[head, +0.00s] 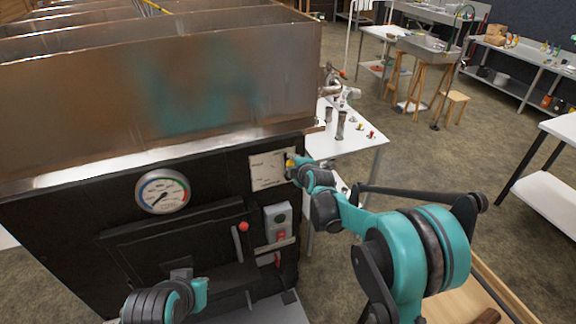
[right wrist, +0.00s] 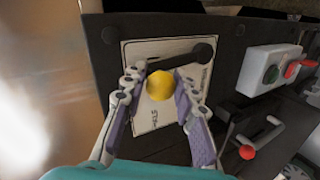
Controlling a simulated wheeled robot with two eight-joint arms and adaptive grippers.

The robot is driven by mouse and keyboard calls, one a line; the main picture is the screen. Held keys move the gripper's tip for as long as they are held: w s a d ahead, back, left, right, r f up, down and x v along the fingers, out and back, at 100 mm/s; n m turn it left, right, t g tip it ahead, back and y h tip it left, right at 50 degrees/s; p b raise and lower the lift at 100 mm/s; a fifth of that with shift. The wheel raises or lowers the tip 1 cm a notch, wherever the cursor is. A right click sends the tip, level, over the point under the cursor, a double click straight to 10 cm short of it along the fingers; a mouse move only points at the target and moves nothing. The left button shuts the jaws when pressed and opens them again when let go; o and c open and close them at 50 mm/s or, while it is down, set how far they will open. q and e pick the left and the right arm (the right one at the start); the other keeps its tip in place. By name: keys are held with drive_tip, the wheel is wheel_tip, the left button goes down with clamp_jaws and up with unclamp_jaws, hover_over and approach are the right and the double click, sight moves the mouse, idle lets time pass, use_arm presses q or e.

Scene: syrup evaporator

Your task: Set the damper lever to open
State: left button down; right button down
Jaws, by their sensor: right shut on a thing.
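The damper lever is a black bar (right wrist: 185,58) with a yellow knob (right wrist: 160,86), mounted over a pale label plate (right wrist: 143,112) on the dark front panel. In the head view the plate (head: 266,172) is right of the round gauge, and the yellow knob (head: 290,163) shows at its right edge. My right gripper (right wrist: 158,93) has its fingers on both sides of the knob and is shut on it. In the head view my right gripper (head: 291,168) covers part of the lever. The label words are too blurred to read. Only part of my left arm shows at the bottom.
The round gauge (head: 162,191) and a switch box (head: 278,221) with green and red buttons sit on the same panel. A red-tipped handle (head: 243,227) stands below the gauge's right. A metal pan (head: 170,80) is above. A white table (head: 350,150) is behind.

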drive_tip(key=shift+w+d+m+y, duration=0.15)
drive_tip(key=shift+d+m+y, duration=0.2)
drive_tip(key=shift+d, duration=0.25)
drive_tip(key=c, duration=1.2)
unclamp_jaws()
drive_tip(key=v, duration=1.2)
drive_tip(key=shift+r, duration=0.1)
